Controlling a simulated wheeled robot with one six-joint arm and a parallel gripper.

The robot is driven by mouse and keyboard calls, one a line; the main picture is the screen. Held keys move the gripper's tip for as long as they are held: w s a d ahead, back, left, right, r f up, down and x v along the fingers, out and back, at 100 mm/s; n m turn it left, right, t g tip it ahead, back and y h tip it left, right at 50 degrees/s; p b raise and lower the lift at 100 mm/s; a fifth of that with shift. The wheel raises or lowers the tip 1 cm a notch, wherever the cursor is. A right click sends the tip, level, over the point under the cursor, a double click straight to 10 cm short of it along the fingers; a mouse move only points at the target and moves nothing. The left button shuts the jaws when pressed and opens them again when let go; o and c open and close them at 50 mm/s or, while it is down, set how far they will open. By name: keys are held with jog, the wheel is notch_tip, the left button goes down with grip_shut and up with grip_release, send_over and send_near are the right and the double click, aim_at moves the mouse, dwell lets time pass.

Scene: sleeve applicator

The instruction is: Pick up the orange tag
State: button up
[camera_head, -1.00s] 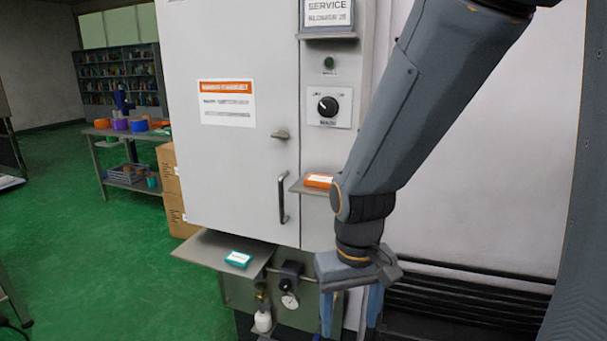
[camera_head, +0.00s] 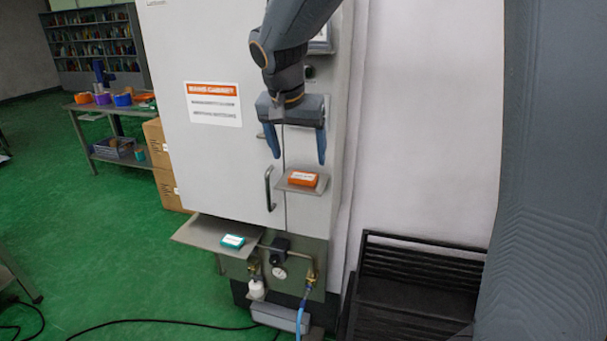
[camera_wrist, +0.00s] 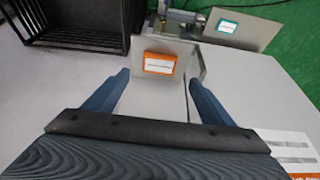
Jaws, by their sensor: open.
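The orange tag (camera_head: 303,179) is a small flat orange block with a white label. It lies on a small grey shelf (camera_head: 284,184) on the cabinet's front. In the wrist view the tag (camera_wrist: 159,63) lies ahead of the fingers, near the middle between them. My gripper (camera_head: 297,160) is open and empty, above the tag in the head view, with its fingers pointing down. In the wrist view my gripper (camera_wrist: 158,88) has its two blue fingers wide apart, and neither touches the tag.
A teal tag (camera_head: 232,241) lies on a lower, wider shelf (camera_head: 195,232). A door handle (camera_head: 269,188) stands out left of the small shelf. A gauge (camera_head: 279,272) and pipes sit below. A black rack (camera_head: 420,270) stands at right.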

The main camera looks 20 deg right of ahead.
aim_at(303, 176)
jog(key=shift+s+p+x, duration=0.2)
jog(key=shift+p+x, duration=1.1)
jog(key=shift+x, duration=2)
jog(key=c, duration=1.1)
jog(key=shift+c, duration=0.3)
jog(key=shift+a+r+b, duration=0.1)
jog(key=shift+r+b, duration=0.05)
jog(key=shift+b, duration=0.15)
